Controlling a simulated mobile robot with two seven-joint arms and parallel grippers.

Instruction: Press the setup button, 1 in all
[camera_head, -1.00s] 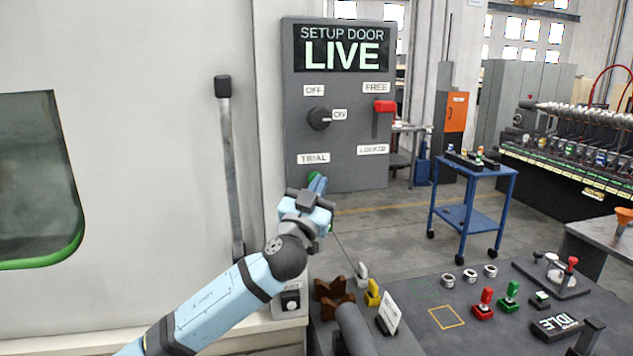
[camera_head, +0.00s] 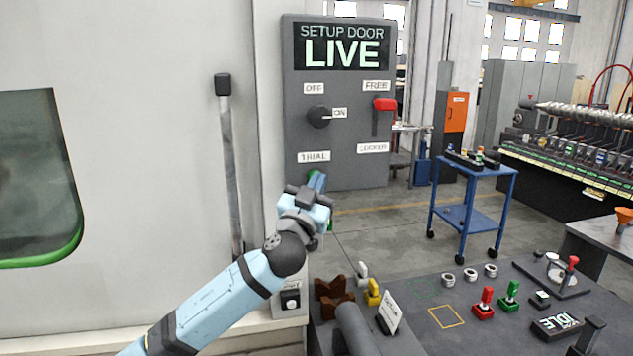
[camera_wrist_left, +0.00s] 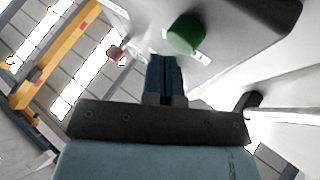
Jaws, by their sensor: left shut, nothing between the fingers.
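The grey setup door panel (camera_head: 350,95) stands upright and its screen reads "SETUP DOOR LIVE". A green button sits low on it, below the "TRIAL" label (camera_head: 313,156); in the head view it is mostly hidden behind my left gripper (camera_head: 318,181). In the left wrist view the green button (camera_wrist_left: 185,34) shows clearly, just beyond and slightly right of my left fingertips (camera_wrist_left: 163,60). The blue fingers are shut with nothing between them. A gap seems to show between fingertips and button; I cannot tell its depth. My right gripper is not in view.
On the panel are a black rotary knob (camera_head: 319,117) at "ON" and a red-handled lever (camera_head: 384,104) near "FREE". A grey bar (camera_head: 229,165) stands left of the panel. A dark bench (camera_head: 455,290) with small objects lies at lower right.

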